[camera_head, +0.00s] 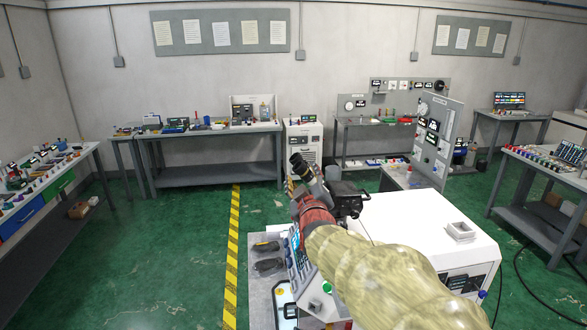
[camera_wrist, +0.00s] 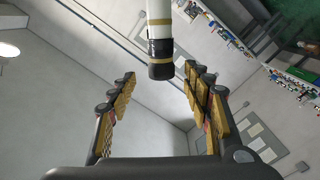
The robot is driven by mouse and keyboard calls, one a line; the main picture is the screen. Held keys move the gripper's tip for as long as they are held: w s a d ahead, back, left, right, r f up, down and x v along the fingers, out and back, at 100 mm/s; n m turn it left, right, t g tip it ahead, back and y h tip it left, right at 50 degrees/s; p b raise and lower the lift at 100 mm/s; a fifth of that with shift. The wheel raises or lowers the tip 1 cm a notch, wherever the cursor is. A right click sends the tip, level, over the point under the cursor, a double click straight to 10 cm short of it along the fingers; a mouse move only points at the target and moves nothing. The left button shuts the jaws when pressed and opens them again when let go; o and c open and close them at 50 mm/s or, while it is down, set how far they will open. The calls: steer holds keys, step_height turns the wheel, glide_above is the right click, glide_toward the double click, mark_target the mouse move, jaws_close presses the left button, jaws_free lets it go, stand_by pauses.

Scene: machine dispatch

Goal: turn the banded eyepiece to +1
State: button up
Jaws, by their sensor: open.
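The banded eyepiece (camera_wrist: 160,48) shows at the top centre of the wrist view. It is a pale tube with yellow bands and a black end. My gripper (camera_wrist: 159,72) is open, one finger on each side of the eyepiece's black end, with a visible gap on both sides. In the head view a dark tube with yellow banding (camera_head: 304,171), apparently the same eyepiece, slants up and left beyond my sleeved arm. My fingers cannot be made out clearly there. No scale marks are readable, so I cannot tell the setting.
Two black items lie on a grey surface (camera_head: 262,224) to the left. An upright grey panel (camera_head: 436,140) stands behind. Green floor with a yellow-black strip (camera_head: 232,250) is open at left.

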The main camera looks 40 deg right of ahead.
mark_target(300, 171)
steer(key=shift+p+x, duration=0.7)
steer(key=shift+x, duration=2.4)
steer(key=shift+a, duration=0.1)
steer(key=shift+c, duration=0.8)
steer(key=c, duration=1.1)
